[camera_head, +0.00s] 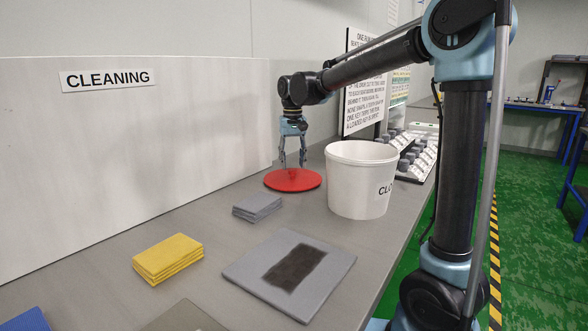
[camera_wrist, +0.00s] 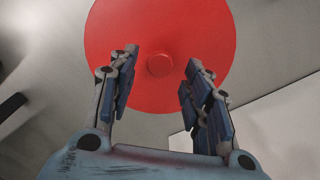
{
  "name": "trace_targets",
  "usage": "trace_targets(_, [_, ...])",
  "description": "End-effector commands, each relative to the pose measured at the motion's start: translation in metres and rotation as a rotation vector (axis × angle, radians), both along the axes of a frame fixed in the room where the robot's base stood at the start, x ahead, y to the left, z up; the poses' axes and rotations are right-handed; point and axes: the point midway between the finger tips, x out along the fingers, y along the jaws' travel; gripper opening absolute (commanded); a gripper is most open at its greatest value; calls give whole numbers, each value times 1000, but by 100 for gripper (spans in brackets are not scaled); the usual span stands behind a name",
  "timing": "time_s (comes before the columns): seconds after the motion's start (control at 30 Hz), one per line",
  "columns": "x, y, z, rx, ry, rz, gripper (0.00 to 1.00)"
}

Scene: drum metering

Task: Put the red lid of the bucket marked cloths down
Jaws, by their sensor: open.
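The red lid (camera_head: 293,180) lies flat on the grey bench, beside and left of the white bucket. In the wrist view the lid (camera_wrist: 200,40) is a red disc with a small round red knob (camera_wrist: 160,65) at its middle. The white bucket (camera_head: 350,177) stands upright with its top open; the visible part of its marking reads "CLO", the rest turned out of sight. My gripper (camera_head: 292,165) points down just above the lid. In the wrist view its fingers (camera_wrist: 162,70) are spread apart on either side of the knob, with nothing between them.
A grey cloth stack (camera_head: 257,207), a yellow cloth stack (camera_head: 168,258) and a grey board with a dark patch (camera_head: 290,272) lie nearer on the bench. A white panel marked CLEANING (camera_head: 107,80) stands behind. Racks of small items (camera_head: 415,155) lie beyond the bucket.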

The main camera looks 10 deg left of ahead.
Motion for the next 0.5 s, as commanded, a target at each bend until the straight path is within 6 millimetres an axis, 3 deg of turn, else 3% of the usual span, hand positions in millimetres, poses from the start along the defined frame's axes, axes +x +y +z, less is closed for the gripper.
trace_targets(0.3, [0, 0, 60, 0, 0, 0, 45])
trace_targets(0.5, [1, 0, 85, 0, 0, 0, 45])
